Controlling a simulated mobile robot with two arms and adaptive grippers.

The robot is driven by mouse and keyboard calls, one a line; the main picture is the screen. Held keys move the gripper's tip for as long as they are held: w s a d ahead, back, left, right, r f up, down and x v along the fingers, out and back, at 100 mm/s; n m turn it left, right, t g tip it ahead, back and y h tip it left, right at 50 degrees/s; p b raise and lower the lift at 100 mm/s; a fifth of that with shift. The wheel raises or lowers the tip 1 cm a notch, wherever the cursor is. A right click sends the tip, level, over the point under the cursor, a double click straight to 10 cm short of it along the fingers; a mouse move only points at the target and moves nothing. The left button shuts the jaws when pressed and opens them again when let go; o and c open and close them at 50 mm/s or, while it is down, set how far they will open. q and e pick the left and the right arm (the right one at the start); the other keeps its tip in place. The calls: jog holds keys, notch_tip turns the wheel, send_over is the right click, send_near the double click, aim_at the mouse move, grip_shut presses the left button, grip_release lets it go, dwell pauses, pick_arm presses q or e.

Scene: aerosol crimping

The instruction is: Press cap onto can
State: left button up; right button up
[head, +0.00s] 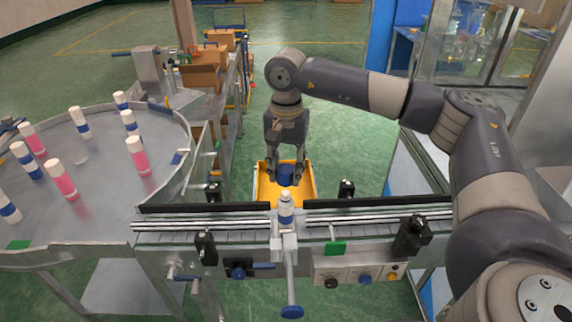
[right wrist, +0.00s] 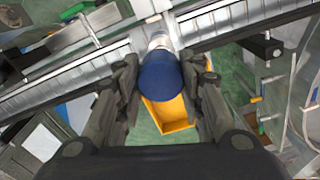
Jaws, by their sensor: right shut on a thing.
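A blue cap (head: 286,174) is held between the fingers of my right gripper (head: 285,178). In the right wrist view the blue cap (right wrist: 160,84) sits between both fingers of my right gripper (right wrist: 161,68). A can (head: 286,212) with a white top and a blue band stands upright at the conveyor, by a metal clamp. The cap is behind the can in the head view and looks apart from it. In the right wrist view the can (right wrist: 158,40) shows just past the cap, which hides part of it. My left gripper is not in view.
A yellow bin (head: 264,190) lies behind the conveyor (head: 370,217), beneath my right gripper. Black guide rails flank the can. A round table (head: 100,175) at left carries several blue-banded and pink cans. Cardboard boxes (head: 203,72) stand farther back.

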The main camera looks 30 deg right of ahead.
aim_at(286, 191)
jog(key=f, duration=0.1)
jog(key=f+b, duration=0.1)
jog(key=f, duration=0.1)
jog(key=shift+w+d+f, duration=0.3)
jog(key=shift+w+f, duration=0.05)
jog(key=shift+w, duration=0.05)
notch_tip(286, 191, down, 2)
jog(key=shift+s+a+f+b, duration=0.1)
jog(key=shift+s+a+b, duration=0.05)
jog(key=shift+b, duration=1.05)
jog(key=shift+f, duration=0.3)
pick_arm(q)
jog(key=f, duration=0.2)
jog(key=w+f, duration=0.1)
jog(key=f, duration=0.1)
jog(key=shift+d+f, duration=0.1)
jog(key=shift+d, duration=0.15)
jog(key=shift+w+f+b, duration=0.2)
jog(key=shift+b, duration=0.2)
